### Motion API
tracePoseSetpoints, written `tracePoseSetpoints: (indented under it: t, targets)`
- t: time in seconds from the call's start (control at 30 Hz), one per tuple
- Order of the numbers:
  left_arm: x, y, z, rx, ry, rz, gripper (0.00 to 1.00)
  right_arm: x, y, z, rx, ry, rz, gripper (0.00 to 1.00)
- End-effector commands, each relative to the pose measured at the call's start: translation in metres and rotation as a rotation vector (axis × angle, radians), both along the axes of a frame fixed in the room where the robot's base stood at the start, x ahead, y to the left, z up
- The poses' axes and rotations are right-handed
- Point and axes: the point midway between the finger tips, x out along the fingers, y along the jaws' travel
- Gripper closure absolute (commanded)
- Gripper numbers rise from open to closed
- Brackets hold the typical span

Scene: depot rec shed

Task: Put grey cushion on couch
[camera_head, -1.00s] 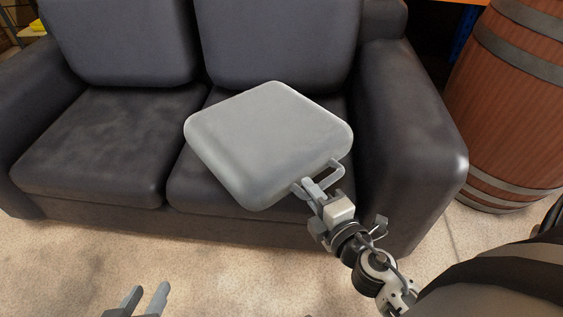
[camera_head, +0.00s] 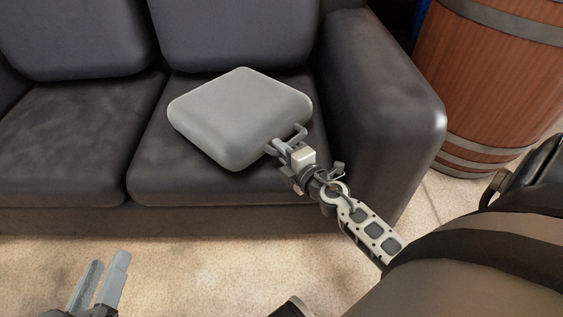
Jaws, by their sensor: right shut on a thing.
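The grey cushion (camera_head: 240,115) is a light grey square pad over the right seat of the couch (camera_head: 75,135). The couch is dark grey with two seats, two back cushions and a wide right armrest.
A wooden barrel (camera_head: 490,85) with metal bands stands right of the couch, close to the armrest (camera_head: 385,90). The left seat (camera_head: 65,140) is bare. The beige floor (camera_head: 190,255) in front of the couch is clear.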

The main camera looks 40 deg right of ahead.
Motion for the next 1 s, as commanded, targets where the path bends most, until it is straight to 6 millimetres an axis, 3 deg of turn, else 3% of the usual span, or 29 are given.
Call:
tracePoseSetpoints:
  t: [0.07, 0.33, 0.37, 0.43, 0.77, 1.0]
  targets:
    - [0.000, -0.002, -0.003, -0.047, -0.011, -0.005, 0.64, 0.000, 0.000, -0.013, 0.000, -0.004, -0.001, 1.00]
    - [0.000, -0.003, 0.005, -0.078, -0.013, -0.009, 0.64, 0.000, 0.000, -0.014, 0.000, -0.001, -0.001, 1.00]
    - [0.000, -0.003, 0.005, -0.077, -0.013, -0.008, 0.64, -0.001, 0.000, -0.015, 0.000, 0.002, 0.000, 0.81]
    - [0.000, -0.003, 0.005, -0.077, -0.013, -0.008, 0.64, -0.001, 0.000, -0.015, 0.000, 0.003, 0.000, 0.62]
    - [0.000, -0.003, 0.004, -0.075, -0.013, -0.008, 0.64, -0.003, 0.000, -0.014, 0.000, 0.000, 0.000, 0.62]
    - [0.000, -0.003, 0.000, -0.081, -0.009, -0.010, 0.64, -0.039, 0.002, -0.012, 0.001, 0.003, 0.000, 0.62]
